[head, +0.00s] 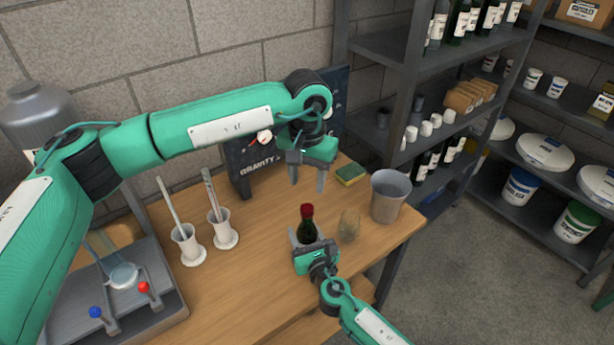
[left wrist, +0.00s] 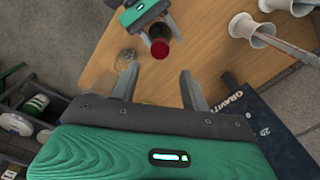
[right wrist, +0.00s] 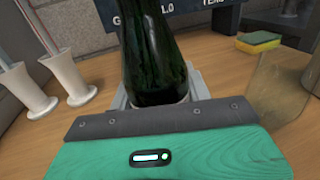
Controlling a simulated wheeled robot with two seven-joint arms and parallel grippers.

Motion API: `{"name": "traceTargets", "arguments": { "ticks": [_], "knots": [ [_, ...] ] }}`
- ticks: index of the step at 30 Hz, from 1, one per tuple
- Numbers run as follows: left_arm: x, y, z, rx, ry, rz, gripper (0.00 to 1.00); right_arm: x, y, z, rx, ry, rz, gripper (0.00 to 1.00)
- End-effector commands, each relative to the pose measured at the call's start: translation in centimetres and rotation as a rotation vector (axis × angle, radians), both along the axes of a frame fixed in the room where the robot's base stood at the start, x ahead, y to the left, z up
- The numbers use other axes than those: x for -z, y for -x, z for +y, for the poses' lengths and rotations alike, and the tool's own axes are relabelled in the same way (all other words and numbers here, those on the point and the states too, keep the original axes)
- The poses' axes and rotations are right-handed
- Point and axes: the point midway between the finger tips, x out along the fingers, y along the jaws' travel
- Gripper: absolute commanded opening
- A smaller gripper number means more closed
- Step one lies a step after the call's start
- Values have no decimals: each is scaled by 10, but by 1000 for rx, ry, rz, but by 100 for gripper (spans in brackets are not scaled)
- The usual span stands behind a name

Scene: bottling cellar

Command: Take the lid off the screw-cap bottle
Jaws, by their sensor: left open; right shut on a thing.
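A dark green bottle (head: 307,232) with a red cap (head: 307,211) stands upright on the wooden table. My right gripper (head: 306,241) is shut around the bottle's body from the front; the right wrist view shows the green glass (right wrist: 155,60) between its fingers. My left gripper (head: 306,178) is open and empty, above and behind the bottle, fingers pointing down. In the left wrist view the red cap (left wrist: 160,49) lies beyond the open left fingers (left wrist: 162,92), apart from them. The cap is on the bottle's top.
A clear glass (head: 349,225) stands just right of the bottle, with a grey bucket (head: 389,195) further right. A yellow-green sponge (head: 350,174) lies behind. Two white holders (head: 187,245) with tubes stand left. A dark sign (head: 262,160) stands at the back.

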Motion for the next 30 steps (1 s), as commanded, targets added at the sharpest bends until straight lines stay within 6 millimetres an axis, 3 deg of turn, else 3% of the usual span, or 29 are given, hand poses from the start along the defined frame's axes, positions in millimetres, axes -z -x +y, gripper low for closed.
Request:
{"name": "traceTargets", "arguments": {
  "ticks": [8, 21, 30],
  "knots": [
    [5, 0, 0, 129, 0, 1, 46, 1, 0, 0, 0, 1, 2, 0],
    [66, 0, 0, 128, 0, 2, 46, 1, 0, 0, 0, 1, 2, 0],
    [80, 0, 0, 129, 0, 0, 46, 1, 0, 0, 0, 1, 2, 0]
  ]
}}
